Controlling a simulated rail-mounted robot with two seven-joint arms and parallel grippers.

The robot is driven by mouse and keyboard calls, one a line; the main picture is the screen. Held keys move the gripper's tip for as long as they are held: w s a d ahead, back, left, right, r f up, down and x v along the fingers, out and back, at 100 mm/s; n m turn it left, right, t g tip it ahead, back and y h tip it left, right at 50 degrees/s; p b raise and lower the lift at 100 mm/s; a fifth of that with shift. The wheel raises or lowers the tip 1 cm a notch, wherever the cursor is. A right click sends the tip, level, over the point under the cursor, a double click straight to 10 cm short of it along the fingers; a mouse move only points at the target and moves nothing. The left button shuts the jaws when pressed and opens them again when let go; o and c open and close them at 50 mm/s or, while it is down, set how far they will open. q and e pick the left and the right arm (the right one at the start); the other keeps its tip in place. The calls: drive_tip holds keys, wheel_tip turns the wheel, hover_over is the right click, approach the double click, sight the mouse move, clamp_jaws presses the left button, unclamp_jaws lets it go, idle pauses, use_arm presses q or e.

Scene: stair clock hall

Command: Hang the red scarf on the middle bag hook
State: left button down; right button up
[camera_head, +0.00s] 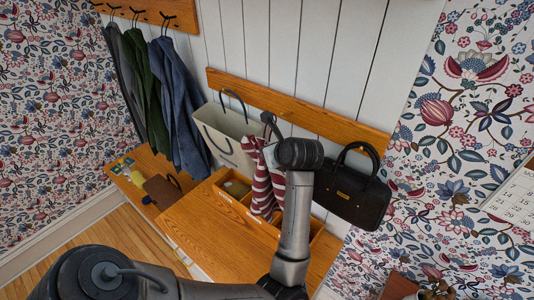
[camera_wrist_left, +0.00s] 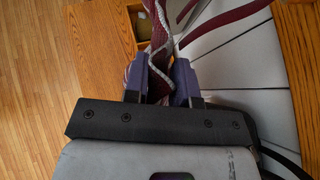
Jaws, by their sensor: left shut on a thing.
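The red and white striped scarf (camera_head: 262,185) hangs in folds below the bag rail, above the open compartments of the wooden bench. My left gripper is shut on the scarf. In the left wrist view, the purple fingers of the left gripper (camera_wrist_left: 160,74) pinch the bunched scarf (camera_wrist_left: 158,38). In the head view, my left wrist hides the fingers and part of the scarf. The wooden bag rail (camera_head: 325,122) runs behind. A dark hook-like shape (camera_head: 268,119) shows at its middle, just above the scarf; I cannot tell whether they touch. My right gripper is in neither view.
A cream tote bag (camera_head: 222,135) hangs left of the scarf. A black handbag (camera_head: 357,197) hangs to the right, close to my wrist. Several dark coats (camera_head: 180,105) hang farther left. The wooden bench top (camera_head: 205,232) is clear in front.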

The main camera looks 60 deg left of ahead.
use_arm(q)
drive_tip(key=shift+w+a+f, duration=0.1)
drive_tip(key=shift+w+a, duration=0.15)
drive_tip(key=shift+w, duration=0.35)
drive_tip(key=shift+w+a, duration=0.25)
drive_tip(key=shift+w, duration=0.3)
drive_tip(key=w+f+b, duration=0.1)
drive_tip(key=w+a+f+b, duration=0.1)
drive_tip(key=w+b, duration=0.1)
drive_tip(key=shift+w+a+f, duration=0.3)
drive_tip(key=shift+w+f, duration=0.05)
drive_tip(key=shift+f, duration=0.05)
drive_tip(key=shift+f, duration=0.1)
idle(0.5)
drive_tip(key=c, duration=0.9)
unclamp_jaws()
drive_tip(key=shift+o, duration=0.2)
